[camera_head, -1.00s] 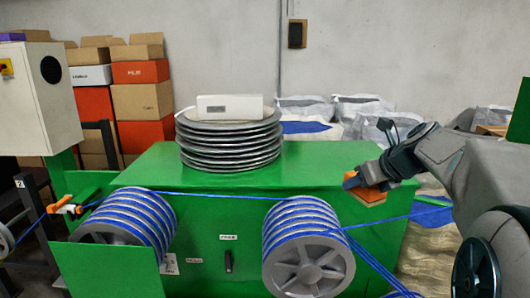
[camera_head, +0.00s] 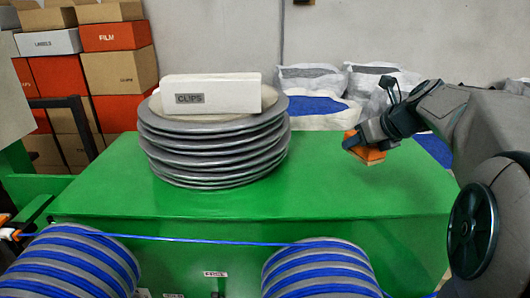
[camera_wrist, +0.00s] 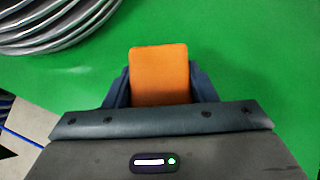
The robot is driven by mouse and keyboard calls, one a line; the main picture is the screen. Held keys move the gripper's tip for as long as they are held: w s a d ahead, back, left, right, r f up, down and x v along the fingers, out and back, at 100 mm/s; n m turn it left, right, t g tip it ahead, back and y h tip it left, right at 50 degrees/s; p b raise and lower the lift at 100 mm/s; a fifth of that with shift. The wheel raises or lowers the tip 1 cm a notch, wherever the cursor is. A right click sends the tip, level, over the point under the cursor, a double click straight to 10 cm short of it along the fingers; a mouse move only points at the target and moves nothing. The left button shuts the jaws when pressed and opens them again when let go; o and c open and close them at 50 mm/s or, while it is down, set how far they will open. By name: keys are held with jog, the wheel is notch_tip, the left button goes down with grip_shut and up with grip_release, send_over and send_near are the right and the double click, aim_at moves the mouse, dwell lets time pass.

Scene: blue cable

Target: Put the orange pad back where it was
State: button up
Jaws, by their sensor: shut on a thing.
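The orange pad (camera_head: 369,153) is a small block held in my gripper (camera_head: 357,143), at the right over the green machine top (camera_head: 310,190). In the wrist view the orange pad (camera_wrist: 160,75) sits between the two dark fingers of my gripper (camera_wrist: 160,88), which are shut on it from both sides. Green surface lies beyond and around it. The gap between pad and machine top is hard to judge, but the pad looks raised above the surface.
A stack of grey discs (camera_head: 212,150) stands on the machine top, with a white box marked CLIPS (camera_head: 212,95) on it. Two reels (camera_head: 320,270) with blue cable are in front, a cable (camera_head: 200,240) stretched between them. The top right of the stack is bare.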

jog(key=shift+w+a, duration=0.1)
jog(key=shift+w, duration=0.25)
jog(key=w+a+f+p, duration=0.1)
jog(key=w+a+f, duration=0.3)
jog(key=w+a, duration=0.1)
jog(key=w+a+f+p, duration=0.1)
jog(key=w+a+f, duration=0.1)
jog(key=a, duration=0.1)
jog(key=shift+w+a+f+p, duration=0.2)
jog(key=shift+w+f+p, duration=0.1)
jog(key=shift+f+p, duration=0.05)
jog(key=shift+f, duration=2.05)
jog(key=shift+f, duration=0.2)
jog(key=o, duration=1.1)
jog(key=shift+o, duration=0.2)
jog(key=shift+r, duration=0.15)
